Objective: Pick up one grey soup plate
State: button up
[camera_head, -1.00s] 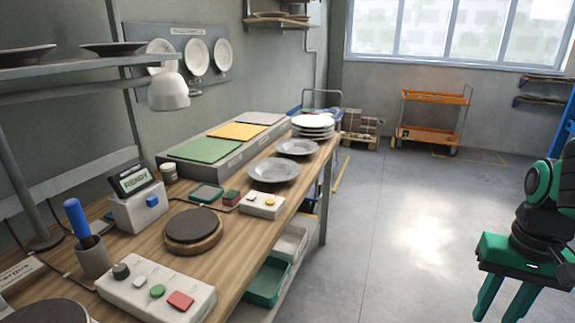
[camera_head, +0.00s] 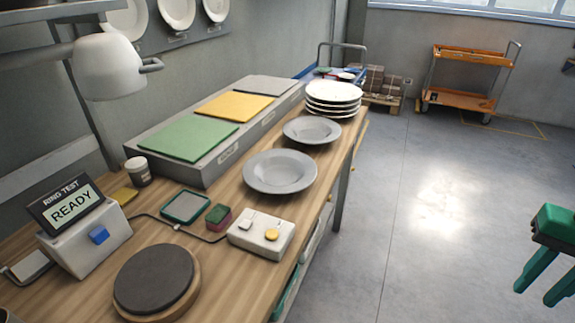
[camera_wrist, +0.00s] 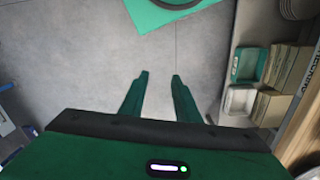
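Two grey soup plates lie on the wooden bench: a nearer one (camera_head: 280,172) in the middle and a smaller-looking farther one (camera_head: 312,130) behind it. They lie apart from each other. My gripper (camera_head: 534,297) hangs over the floor at the right edge in the head view, well away from the bench. In the wrist view my gripper (camera_wrist: 160,76) has its two green fingers apart with only floor between them, so it is open and empty.
A stack of white plates (camera_head: 333,96) stands at the bench's far end. A grey block with coloured pads (camera_head: 189,137) lies left of the grey plates. A white button box (camera_head: 261,234) and a dark round disc (camera_head: 155,278) are nearer. The floor (camera_head: 420,220) right of the bench is clear.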

jog(key=shift+w, duration=0.3)
jog(key=w+a+f+n+t+y, duration=0.1)
jog(key=w+a+f+n+y, duration=0.2)
jog(key=w+a+f, duration=0.45)
jog(key=w+a+f+n+t+y, duration=0.1)
jog(key=w+a+f+n+y, duration=0.2)
jog(key=w+a, duration=0.75)
jog(key=w+a+r+m+t+y, duration=0.5)
jog(key=w+a+y, duration=0.4)
jog(key=w, duration=0.4)
jog(key=shift+n+h, duration=0.5)
jog(key=shift+n, duration=0.2)
jog(key=shift+r+x, duration=0.25)
jog(key=shift+x, duration=1.55)
jog(key=shift+r+x, duration=0.3)
jog(key=shift+x, duration=1.5)
jog(key=shift+r+x, duration=0.25)
jog(key=shift+x, duration=1.55)
jog(key=shift+a, duration=0.1)
grip_shut()
